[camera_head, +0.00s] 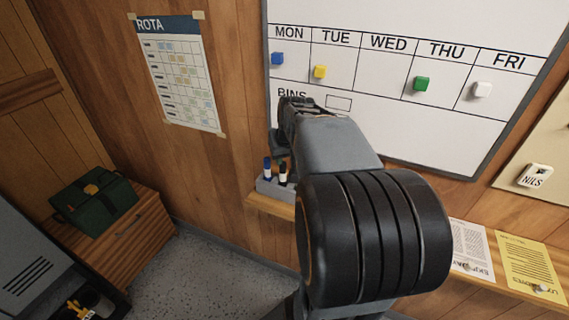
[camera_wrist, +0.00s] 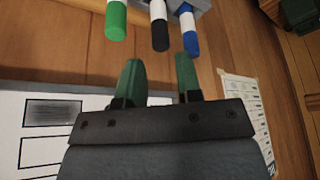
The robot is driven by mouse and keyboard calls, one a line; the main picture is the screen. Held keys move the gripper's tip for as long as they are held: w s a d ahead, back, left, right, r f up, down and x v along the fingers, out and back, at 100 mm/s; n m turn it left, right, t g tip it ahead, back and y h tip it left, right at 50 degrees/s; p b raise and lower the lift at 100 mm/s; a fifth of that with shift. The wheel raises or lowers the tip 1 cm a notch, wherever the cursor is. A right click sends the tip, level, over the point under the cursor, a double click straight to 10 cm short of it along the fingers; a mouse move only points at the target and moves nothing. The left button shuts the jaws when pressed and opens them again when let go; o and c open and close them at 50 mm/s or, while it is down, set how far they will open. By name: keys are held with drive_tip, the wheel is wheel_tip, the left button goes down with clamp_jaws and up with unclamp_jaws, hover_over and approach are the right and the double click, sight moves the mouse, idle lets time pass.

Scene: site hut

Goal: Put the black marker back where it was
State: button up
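The black marker (camera_head: 283,174) stands upright in the grey holder (camera_head: 272,188) on a wooden ledge below the whiteboard, right of the blue marker (camera_head: 267,168). In the wrist view the black marker (camera_wrist: 159,28) sits between the green marker (camera_wrist: 116,22) and the blue marker (camera_wrist: 189,32). My gripper (camera_wrist: 158,82) is open, its green fingers apart with nothing between them. The black marker's dark end lies just beyond the fingertips, roughly in line with the gap. In the head view my gripper (camera_head: 279,150) is partly hidden by my wrist, above the holder.
The whiteboard (camera_head: 410,130) carries weekday columns, coloured magnets and a BINS line with a box. A rota sheet (camera_head: 180,75) hangs left. Papers (camera_head: 470,248) lie right. A green bag (camera_head: 95,203) sits on a wooden cabinet at left. Floor between is clear.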

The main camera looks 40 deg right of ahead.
drive_tip(key=s+a+f+n, duration=0.2)
drive_tip(key=s+a, duration=0.2)
drive_tip(key=a, duration=0.5)
drive_tip(key=s+a+f+n+y, duration=0.1)
drive_tip(key=s+a, duration=0.4)
drive_tip(key=a, duration=0.5)
drive_tip(key=shift+s+a+f+n+y, duration=0.25)
drive_tip(key=shift+f+n+y, duration=0.05)
drive_tip(key=shift+f+n, duration=0.35)
